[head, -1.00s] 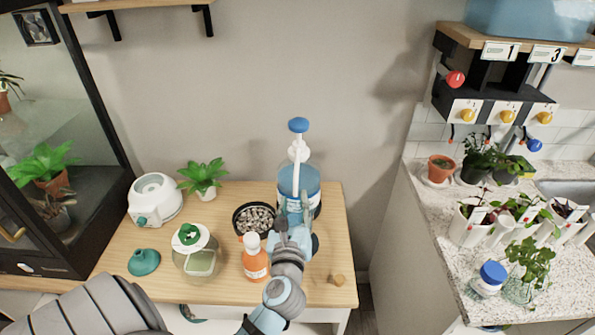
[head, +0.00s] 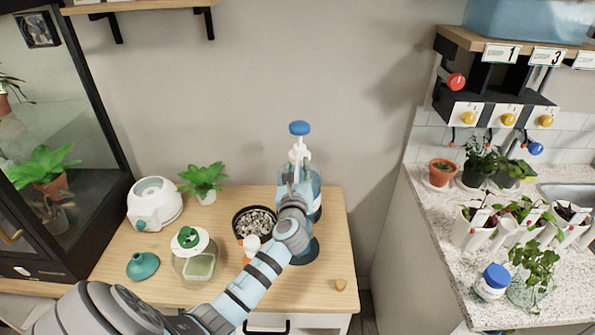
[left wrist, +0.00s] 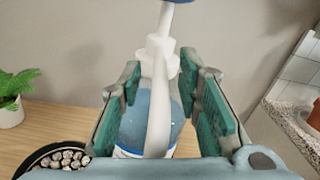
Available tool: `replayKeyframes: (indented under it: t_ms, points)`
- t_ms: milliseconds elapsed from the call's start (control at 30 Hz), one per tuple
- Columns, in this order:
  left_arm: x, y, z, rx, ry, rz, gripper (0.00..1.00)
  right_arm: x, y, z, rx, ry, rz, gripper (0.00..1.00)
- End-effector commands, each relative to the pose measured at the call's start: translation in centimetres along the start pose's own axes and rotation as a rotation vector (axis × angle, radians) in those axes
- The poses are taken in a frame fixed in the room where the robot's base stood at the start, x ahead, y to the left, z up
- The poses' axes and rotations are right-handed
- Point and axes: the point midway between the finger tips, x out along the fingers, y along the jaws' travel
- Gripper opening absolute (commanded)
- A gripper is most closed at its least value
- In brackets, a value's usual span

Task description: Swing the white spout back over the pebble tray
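A blue pump bottle (head: 316,196) stands on the wooden cabinet top, with a white pump neck and blue knob (head: 299,128). Its white spout (left wrist: 158,110) runs towards the camera in the left wrist view, between my fingers; in the head view my gripper hides most of it. The round dark pebble tray (head: 236,221) sits just left of the bottle; its rim also shows at lower left in the left wrist view (left wrist: 32,160). My left gripper (left wrist: 160,68) is open, its green-padded fingers on either side of the spout with gaps. My right gripper is not in view.
An orange bottle (head: 252,243) stands partly behind my left arm. A clear jar with green knob (head: 194,262), a teal funnel (head: 143,265), a white device (head: 154,203) and a potted plant (head: 203,177) stand to the left. Wall space above is free.

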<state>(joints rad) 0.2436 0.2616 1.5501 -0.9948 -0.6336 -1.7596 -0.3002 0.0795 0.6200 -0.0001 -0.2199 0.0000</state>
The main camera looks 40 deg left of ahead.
Motion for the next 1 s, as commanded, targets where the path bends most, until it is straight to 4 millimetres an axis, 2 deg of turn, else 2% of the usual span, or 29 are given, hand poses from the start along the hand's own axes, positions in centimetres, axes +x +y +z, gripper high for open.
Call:
replayKeyframes:
  t_ms: [33, 200, 667, 1000]
  points:
    - [0.0, 0.0, 0.0, 0.000, 0.000, 0.000, 0.26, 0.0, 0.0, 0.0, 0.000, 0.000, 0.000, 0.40]
    - [0.0, 0.0, 0.0, 0.000, 0.000, 0.000, 0.00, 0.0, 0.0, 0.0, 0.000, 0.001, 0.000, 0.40]
    - [0.0, 0.1, 0.1, 0.000, 0.002, -0.012, 0.00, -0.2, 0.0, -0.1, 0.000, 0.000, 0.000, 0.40]
    - [0.2, 1.6, 0.6, 0.006, 0.027, -0.151, 0.00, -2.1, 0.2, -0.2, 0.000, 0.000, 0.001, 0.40]
